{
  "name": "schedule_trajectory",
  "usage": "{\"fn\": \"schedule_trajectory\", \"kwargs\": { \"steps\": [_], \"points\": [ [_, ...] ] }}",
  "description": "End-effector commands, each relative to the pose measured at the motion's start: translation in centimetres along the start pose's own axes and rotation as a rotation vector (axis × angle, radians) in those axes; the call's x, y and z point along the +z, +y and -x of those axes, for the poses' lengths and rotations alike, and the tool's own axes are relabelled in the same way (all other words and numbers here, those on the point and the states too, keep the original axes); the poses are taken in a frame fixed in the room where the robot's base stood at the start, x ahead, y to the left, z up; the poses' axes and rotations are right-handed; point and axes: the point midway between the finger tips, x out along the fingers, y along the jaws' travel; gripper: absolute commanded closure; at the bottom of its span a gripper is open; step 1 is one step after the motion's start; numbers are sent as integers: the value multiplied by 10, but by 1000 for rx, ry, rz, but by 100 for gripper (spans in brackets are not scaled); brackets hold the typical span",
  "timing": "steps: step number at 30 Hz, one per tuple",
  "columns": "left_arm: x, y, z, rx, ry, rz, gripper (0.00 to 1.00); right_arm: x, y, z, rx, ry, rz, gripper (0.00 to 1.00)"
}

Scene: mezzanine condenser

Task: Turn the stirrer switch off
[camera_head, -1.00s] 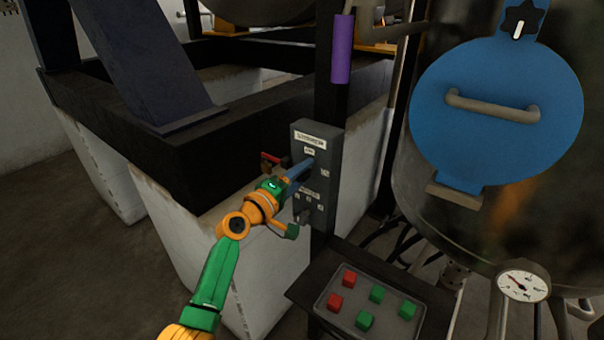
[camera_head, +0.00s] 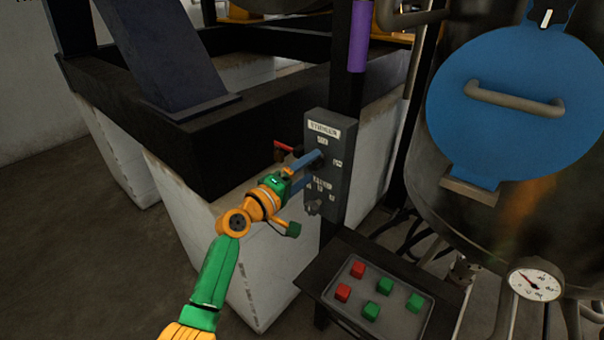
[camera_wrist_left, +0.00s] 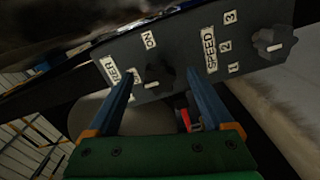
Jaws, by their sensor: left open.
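The grey stirrer panel (camera_head: 347,180) is upright on a dark post in the head view. Its dark stirrer knob (camera_wrist_left: 158,80) shows in the left wrist view, with an ON label above it and a partly hidden label to its left. The knob's white mark faces that left label, not ON. My left gripper (camera_head: 314,167) is open, its two blue fingers pointing at the panel. In the wrist view the knob appears between the fingertips; I cannot tell whether they touch it. My right gripper is out of view.
A speed knob (camera_wrist_left: 272,44) with labels 1, 2, 3 is on the same panel. A red-handled part (camera_head: 287,147) sits left of the panel. Below right is a button box (camera_head: 390,321) with red and green buttons. A tank with a blue hatch (camera_head: 510,130) stands right.

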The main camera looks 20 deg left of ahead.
Motion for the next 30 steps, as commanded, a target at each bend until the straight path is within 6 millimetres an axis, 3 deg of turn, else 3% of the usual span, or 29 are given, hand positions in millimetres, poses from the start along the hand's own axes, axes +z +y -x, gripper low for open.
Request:
{"fn": "schedule_trajectory", "kwargs": {
  "steps": [3, 8, 22, 24, 26, 30],
  "points": [
    [1, -2, 21, -2, 0, -3, 15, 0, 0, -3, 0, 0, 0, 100],
    [1, -2, 39, -1, -1, -1, 15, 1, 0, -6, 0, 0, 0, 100],
    [2, -3, 42, -8, -6, -7, 15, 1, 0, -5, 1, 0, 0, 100],
    [18, -17, 47, -58, -40, -64, 15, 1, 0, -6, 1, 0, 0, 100],
    [44, -45, 59, -152, -107, -173, 15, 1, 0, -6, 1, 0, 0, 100],
    [110, -117, 112, -410, -324, -486, 15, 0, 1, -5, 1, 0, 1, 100]
  ]
}}
